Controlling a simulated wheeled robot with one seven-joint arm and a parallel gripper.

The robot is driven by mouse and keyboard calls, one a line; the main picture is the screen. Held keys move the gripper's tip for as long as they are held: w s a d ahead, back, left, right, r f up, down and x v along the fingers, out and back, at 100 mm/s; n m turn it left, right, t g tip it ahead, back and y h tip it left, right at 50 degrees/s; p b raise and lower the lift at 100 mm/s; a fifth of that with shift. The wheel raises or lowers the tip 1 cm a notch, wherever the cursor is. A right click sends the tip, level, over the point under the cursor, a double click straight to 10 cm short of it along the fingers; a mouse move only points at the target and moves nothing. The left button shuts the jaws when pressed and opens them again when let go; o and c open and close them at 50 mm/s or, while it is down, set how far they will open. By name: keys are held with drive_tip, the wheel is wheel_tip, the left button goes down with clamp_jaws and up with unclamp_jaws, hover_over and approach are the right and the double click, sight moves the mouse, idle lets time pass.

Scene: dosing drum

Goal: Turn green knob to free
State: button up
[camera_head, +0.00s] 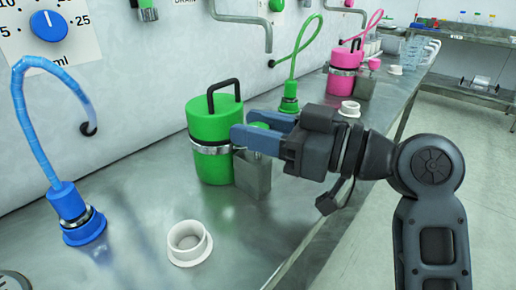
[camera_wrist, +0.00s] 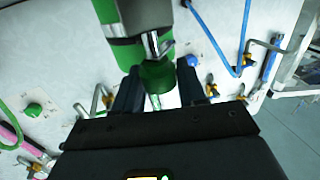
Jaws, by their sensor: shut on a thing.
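A green drum (camera_head: 207,125) with a black handle and a metal band stands on the metal bench; its body also shows in the wrist view (camera_wrist: 124,48). A grey metal box (camera_head: 253,176) sits against its right front side. A green knob (camera_head: 259,125) is on top of this box, largely hidden by my fingers; it is clearer in the wrist view (camera_wrist: 157,74). My gripper (camera_head: 250,133) reaches in from the right, with its fingers closed around the knob. In the wrist view the two fingers (camera_wrist: 160,88) stand on either side of it. Any marking on the knob is not readable.
A blue hose nozzle (camera_head: 77,215) and a white ring cup (camera_head: 187,243) are on the bench at front left. A green hose nozzle (camera_head: 289,104) and a pink drum (camera_head: 344,62) stand behind. A blue dial (camera_head: 48,26) is on the wall. The right-hand aisle is free.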

drive_tip(key=n+g+b, duration=0.2)
drive_tip(key=g, duration=0.1)
drive_tip(key=n+g+y+b, duration=0.1)
drive_tip(key=n+g, duration=0.1)
drive_tip(key=g, duration=0.2)
drive_tip(key=shift+w+f+n+b, duration=0.1)
drive_tip(key=shift+f+n+b, duration=0.1)
drive_tip(key=shift+n+b, duration=0.15)
drive_tip(key=n+g+b, duration=0.1)
drive_tip(key=n+g, duration=0.1)
drive_tip(key=g, duration=0.1)
drive_tip(key=n+g+h+b, duration=0.1)
drive_tip(key=n+g, duration=0.1)
drive_tip(key=g, duration=0.2)
drive_tip(key=shift+r+n, duration=0.1)
drive_tip(key=shift+n, duration=0.25)
drive_tip(key=shift+g, duration=0.4)
drive_tip(key=o, duration=0.9)
drive_tip(key=shift+r, duration=0.1)
